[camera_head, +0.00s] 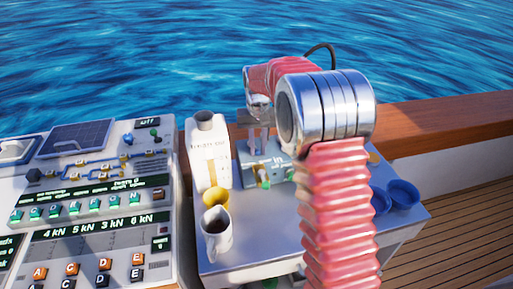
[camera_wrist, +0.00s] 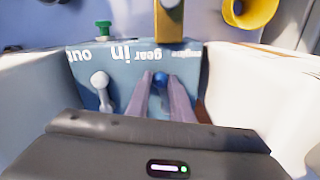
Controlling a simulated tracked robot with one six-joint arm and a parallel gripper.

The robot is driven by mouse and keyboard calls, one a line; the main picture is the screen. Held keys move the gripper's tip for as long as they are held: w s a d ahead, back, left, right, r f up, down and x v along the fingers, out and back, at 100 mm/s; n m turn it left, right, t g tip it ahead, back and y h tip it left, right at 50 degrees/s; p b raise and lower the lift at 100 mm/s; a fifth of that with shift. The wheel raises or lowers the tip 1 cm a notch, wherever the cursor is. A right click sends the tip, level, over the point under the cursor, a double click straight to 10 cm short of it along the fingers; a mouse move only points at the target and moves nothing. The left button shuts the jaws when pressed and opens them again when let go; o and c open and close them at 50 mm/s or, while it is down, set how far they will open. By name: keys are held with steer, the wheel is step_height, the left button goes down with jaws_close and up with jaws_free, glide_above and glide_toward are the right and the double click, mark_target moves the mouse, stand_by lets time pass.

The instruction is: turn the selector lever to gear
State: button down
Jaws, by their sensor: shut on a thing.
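The selector panel (camera_wrist: 85,62) is a blue-grey plate with white lettering, upside down in the wrist view. The words "gear" and a partly hidden "engine" stand by a blue-knobbed lever, the selector lever (camera_wrist: 160,78). My gripper (camera_wrist: 162,84) is shut on this lever, with one finger on each side of its knob. Its pointing direction cannot be told, as the fingers cover most of it. In the head view, my gripper (camera_head: 258,138) reaches down to the panel (camera_head: 250,160) on the bench, and the lever is hidden there.
A white lever (camera_wrist: 100,80) stands beside the fingers, near "in" and "out". A green knob (camera_wrist: 104,28) and a yellow part (camera_wrist: 169,22) stand close by. A white bottle (camera_head: 210,150), a white jug (camera_head: 216,240) and blue bowls (camera_head: 404,194) share the bench.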

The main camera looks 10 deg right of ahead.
steer(key=n, duration=0.1)
steer(key=d+n, duration=0.1)
steer(key=n, duration=0.1)
steer(key=shift+w+d, duration=0.25)
steer(key=shift+w, duration=0.1)
steer(key=shift+w+d+n, duration=0.25)
steer(key=shift+d+n, duration=0.05)
steer(key=shift+n, duration=0.55)
steer(key=shift+w+d+n, duration=0.2)
steer(key=shift+d+n, duration=0.05)
steer(key=shift+n, duration=0.6)
steer(key=c, duration=1.6)
jaws_free()
steer(key=shift+o, duration=0.2)
step_height(320, 180, up, 14)
steer(key=shift+f, duration=0.15)
